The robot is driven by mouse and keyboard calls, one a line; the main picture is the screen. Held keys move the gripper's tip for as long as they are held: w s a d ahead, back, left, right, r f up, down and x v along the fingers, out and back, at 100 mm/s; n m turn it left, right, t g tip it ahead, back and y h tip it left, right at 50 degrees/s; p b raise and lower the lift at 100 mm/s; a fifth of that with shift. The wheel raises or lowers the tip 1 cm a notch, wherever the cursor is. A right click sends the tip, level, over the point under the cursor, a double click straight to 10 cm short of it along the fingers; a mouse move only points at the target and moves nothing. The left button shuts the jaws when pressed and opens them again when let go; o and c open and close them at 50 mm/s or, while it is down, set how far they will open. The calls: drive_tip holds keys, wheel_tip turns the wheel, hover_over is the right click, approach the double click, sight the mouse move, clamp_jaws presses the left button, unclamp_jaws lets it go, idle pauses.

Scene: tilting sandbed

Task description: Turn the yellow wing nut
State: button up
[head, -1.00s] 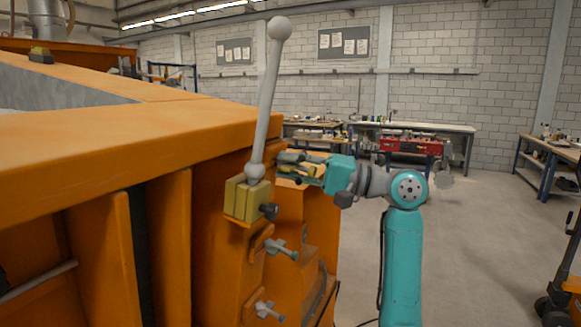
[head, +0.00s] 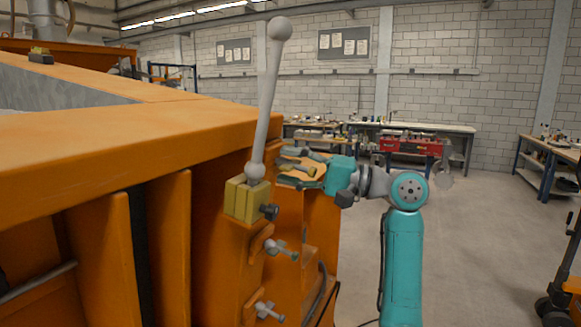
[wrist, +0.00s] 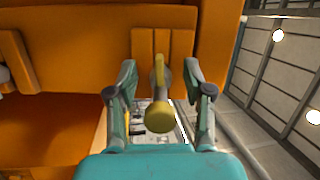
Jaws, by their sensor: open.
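The yellow wing nut (wrist: 159,112) is in the middle of the wrist view, with a round end toward the camera and a wing rising behind it. My gripper (wrist: 160,72) is open, with one finger on each side of the nut and visible gaps between. In the head view my gripper (head: 292,168) reaches left toward the orange frame, beside the grey lever's base. A small yellow part of the wing nut (head: 298,168) shows between the spread fingers there. The far end of the nut is hard to make out.
A grey lever (head: 265,100) with a ball top stands on an olive-yellow block (head: 245,200) close left of my gripper. Two grey winged fasteners (head: 281,249) (head: 267,309) stick out of the orange frame (head: 130,145) below.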

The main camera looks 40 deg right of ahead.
drive_tip(key=v, duration=1.2)
idle(0.4)
